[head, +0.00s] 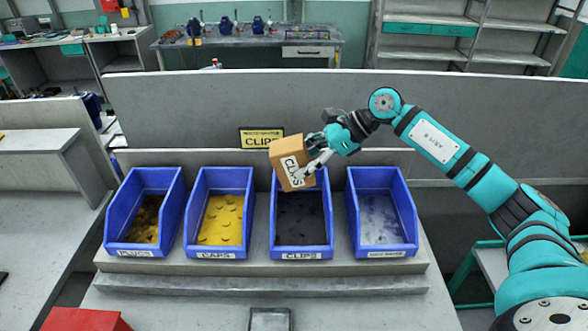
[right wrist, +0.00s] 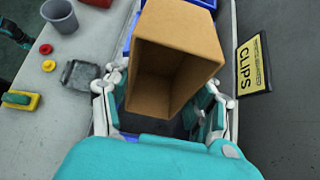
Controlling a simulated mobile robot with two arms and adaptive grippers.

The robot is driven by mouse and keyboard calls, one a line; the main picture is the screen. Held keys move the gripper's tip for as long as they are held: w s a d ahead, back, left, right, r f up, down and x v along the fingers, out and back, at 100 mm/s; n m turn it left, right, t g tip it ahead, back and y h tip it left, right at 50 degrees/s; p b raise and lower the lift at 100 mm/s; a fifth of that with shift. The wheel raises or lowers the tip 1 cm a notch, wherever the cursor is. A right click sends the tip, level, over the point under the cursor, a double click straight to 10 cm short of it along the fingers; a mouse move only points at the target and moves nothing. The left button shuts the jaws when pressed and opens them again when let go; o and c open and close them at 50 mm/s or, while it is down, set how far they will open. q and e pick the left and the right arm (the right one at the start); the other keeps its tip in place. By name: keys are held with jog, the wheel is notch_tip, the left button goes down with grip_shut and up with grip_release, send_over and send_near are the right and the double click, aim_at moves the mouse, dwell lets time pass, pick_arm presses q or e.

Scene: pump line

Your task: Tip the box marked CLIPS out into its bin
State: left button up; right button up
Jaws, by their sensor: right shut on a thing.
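The cardboard box marked CLIPS (head: 288,165) is tilted, above the back part of the blue CLIPS bin (head: 302,245). My right gripper (head: 316,158) is shut on the box from the right. In the right wrist view the box (right wrist: 178,50) shows its open mouth, and the brown inside that I can see looks empty. Dark pieces (head: 300,215) lie in the CLIPS bin. My right gripper's fingers (right wrist: 163,105) flank the box in the right wrist view. My left gripper is not clearly seen in either view.
Blue bins for plugs (head: 122,242) and caps (head: 202,248) stand left; another bin (head: 384,245) stands right. A CLIPS sign (head: 262,138) is on the panel behind. A grey cup (right wrist: 60,17) and small red and yellow pieces (right wrist: 48,66) are on the bench.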

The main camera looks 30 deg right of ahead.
aim_at(300, 141)
jog(key=shift+a+r+g+h+p, duration=0.1)
jog(key=shift+r+g+h+p, duration=0.6)
jog(key=shift+p, duration=1.15)
jog(key=shift+r+g+h+p, duration=0.2)
jog(key=shift+h+p, duration=0.9)
jog(key=shift+p, duration=0.75)
jog(key=shift+f+h+p, duration=0.2)
jog(key=shift+h+p, duration=0.15)
jog(key=shift+h, duration=0.15)
jog(key=shift+r+g+h+p, duration=0.35)
jog(key=shift+g+h+p, duration=0.05)
jog(key=shift+p, duration=0.35)
jog(key=shift+w+g+h, duration=0.1)
jog(key=shift+g+h, duration=0.2)
jog(key=shift+h, duration=0.3)
jog(key=shift+r+g+h, duration=0.15)
jog(key=shift+g+h, duration=0.15)
jog(key=shift+h, duration=0.4)
jog(key=shift+a+g+h, duration=0.1)
jog(key=shift+g+h, duration=0.2)
jog(key=shift+h, duration=0.3)
jog(key=shift+r+g+h, duration=0.3)
jog(key=shift+h, duration=0.3)
jog(key=h, duration=0.1)
jog(key=g+h, duration=0.1)
jog(key=shift+r+h, duration=0.3)
jog(key=shift+h, duration=0.1)
